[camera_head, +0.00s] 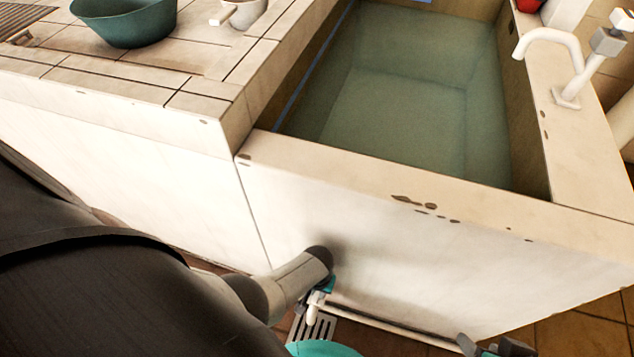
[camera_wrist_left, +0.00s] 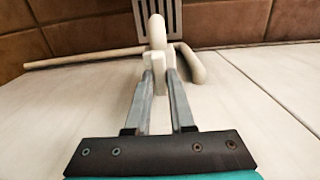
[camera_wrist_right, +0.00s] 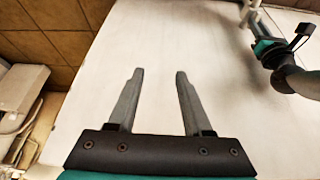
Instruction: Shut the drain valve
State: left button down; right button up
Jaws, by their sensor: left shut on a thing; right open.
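The white drain valve (camera_wrist_left: 157,38) is low on the basin's front wall, above a slotted floor grate (camera_wrist_left: 171,14). A thin pipe runs from it to the left in the left wrist view, and a short thick stub lies to its right. My left gripper (camera_wrist_left: 160,74) is shut on the white part of the valve nearest the camera. In the head view, my left gripper (camera_head: 325,286) partly covers the valve (camera_head: 313,309). My right gripper (camera_wrist_right: 160,73) is open and empty, facing the pale wall; it also shows at the head view's bottom edge (camera_head: 492,347).
The stone basin (camera_head: 390,195) holds greenish water, with a white tap (camera_head: 548,38) on its right rim. A green bowl (camera_head: 125,22) stands on the tiled counter at the left. The horizontal pipe (camera_head: 385,329) runs low along the front wall.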

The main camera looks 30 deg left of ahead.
aim_at(317, 292)
pick_arm(q)
jog(key=c, duration=0.8)
grip_release()
jog(key=shift+r, duration=0.1)
pick_arm(e)
jog(key=shift+r, duration=0.1)
pick_arm(q)
notch_tip(317, 292, up, 6)
jog(key=p, duration=0.5)
jog(key=shift+f, duration=0.2)
jog(key=shift+r+p, duration=3.95)
jog(key=shift+r, duration=0.75)
pick_arm(e)
jog(key=s+d+f+g, duration=0.1)
jog(key=s+d+f, duration=0.1)
jog(key=f, duration=0.5)
jog(key=s+d+f+g, duration=0.1)
jog(key=s+d+f, duration=0.1)
jog(key=s+f, duration=0.3)
jog(key=s+d+f+g+h, duration=0.1)
jog(key=s+d+f, duration=0.2)
jog(key=f, duration=0.6)
jog(key=shift+s+f, duration=0.4)
jog(key=shift+s, duration=0.2)
